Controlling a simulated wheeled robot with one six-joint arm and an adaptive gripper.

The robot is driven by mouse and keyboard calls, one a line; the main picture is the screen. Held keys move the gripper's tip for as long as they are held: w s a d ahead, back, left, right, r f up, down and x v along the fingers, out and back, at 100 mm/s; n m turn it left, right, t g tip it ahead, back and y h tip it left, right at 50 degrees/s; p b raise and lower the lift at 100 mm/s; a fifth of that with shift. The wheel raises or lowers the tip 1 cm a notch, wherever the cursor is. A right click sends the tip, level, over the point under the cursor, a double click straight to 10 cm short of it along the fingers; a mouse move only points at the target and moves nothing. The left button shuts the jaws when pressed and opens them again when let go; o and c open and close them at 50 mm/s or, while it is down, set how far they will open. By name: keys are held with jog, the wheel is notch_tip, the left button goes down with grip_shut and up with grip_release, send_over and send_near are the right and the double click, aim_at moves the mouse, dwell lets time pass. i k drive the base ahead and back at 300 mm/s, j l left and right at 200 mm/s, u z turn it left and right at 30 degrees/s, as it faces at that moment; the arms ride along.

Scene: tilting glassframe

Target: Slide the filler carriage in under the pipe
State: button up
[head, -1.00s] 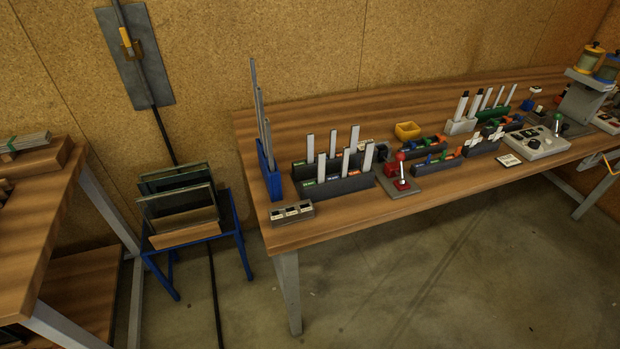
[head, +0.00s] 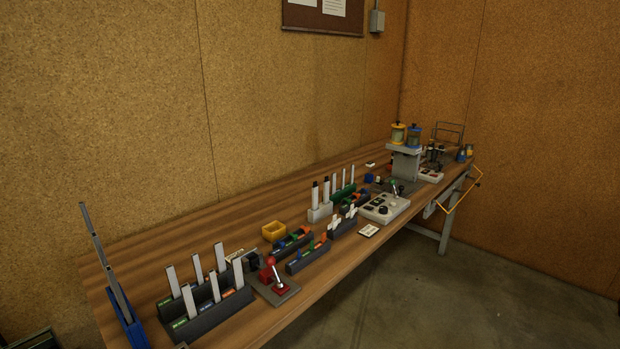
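At the far part of the long wooden bench, a grey stand (head: 404,163) carries a yellow-lidded jar (head: 398,134) and a blue-lidded jar (head: 414,136) on top. A small lever with a pale green knob (head: 393,183) stands in front of it. The stand may be the filler. I cannot make out the carriage or the pipe at this distance. My gripper is not in view.
The wooden bench (head: 170,240) runs along the wall, holding racks of pale strips (head: 212,312), a red-knobbed lever (head: 277,277), a yellow bin (head: 273,231) and a control box (head: 384,208). A yellow bent bar (head: 462,196) juts from its far end. Floor (head: 440,300) at right is clear.

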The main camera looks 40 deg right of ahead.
aim_at(389, 186)
jog(key=z, duration=1.25)
jog(key=i+j+z, duration=0.1)
jog(key=i, duration=0.35)
jog(key=i+j+z, duration=0.15)
jog(key=i+j, duration=0.25)
